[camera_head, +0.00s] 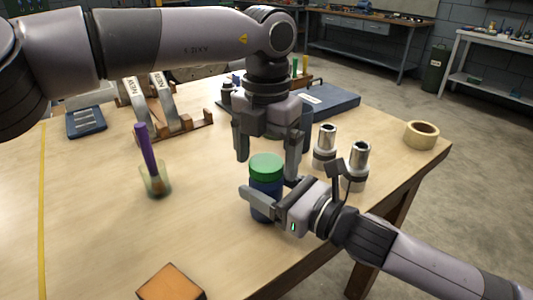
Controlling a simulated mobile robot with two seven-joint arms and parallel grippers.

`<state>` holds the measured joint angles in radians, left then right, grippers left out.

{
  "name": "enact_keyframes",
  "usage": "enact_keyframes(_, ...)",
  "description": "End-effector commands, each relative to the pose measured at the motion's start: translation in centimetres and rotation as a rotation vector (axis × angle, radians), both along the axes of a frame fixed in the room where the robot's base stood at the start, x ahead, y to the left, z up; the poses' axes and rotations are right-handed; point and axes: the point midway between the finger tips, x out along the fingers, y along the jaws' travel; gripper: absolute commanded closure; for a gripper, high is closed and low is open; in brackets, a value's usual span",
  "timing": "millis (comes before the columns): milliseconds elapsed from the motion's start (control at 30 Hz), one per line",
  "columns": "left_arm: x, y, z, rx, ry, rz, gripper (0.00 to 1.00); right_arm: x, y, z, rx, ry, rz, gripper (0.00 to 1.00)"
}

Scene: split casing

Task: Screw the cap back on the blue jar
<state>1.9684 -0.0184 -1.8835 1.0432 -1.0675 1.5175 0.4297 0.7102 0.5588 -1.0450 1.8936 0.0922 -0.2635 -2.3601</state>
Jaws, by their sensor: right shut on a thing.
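The blue jar (263,206) stands upright near the front right part of the table. A green cap (266,166) sits on top of it; I cannot tell how tightly it is seated. My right gripper (252,206) comes in from the right and is shut on the blue jar's body, hiding part of its front. My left gripper (267,162) points down over the jar, its two fingers spread apart near the cap's sides. I see nothing held between them, and I cannot tell whether they touch the cap.
A clear cup with a purple tool (149,155) stands left. Two metal sockets (326,141) (358,162) stand close to the right of my grippers. A tape roll (421,134) lies near the right edge. An orange block (170,283) is at the front. The front left table is clear.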

Motion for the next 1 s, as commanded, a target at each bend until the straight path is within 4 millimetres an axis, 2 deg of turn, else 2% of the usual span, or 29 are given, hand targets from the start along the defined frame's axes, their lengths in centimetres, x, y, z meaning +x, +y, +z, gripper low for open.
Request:
enact_keyframes(167,0.0,0.0,0.4,-0.001,-0.001,0.000,0.10,0.0,0.0,-0.2,0.000,0.004,0.001,1.00)
enact_keyframes(267,0.1,0.0,1.6,-0.002,-0.003,0.001,0.10,0.0,0.0,-0.1,0.000,0.004,0.001,1.00)
enact_keyframes(533,0.0,-0.1,7.6,-0.003,-0.004,0.001,0.10,0.0,0.0,-0.2,0.000,0.004,0.000,1.00)
enact_keyframes(700,0.0,-0.1,10.2,-0.001,-0.002,0.001,0.10,0.0,0.0,-0.2,0.000,0.004,0.000,1.00)
enact_keyframes(1000,0.0,-0.1,12.0,-0.001,-0.001,0.000,0.10,0.0,0.0,-0.1,-0.001,0.003,0.000,1.00)
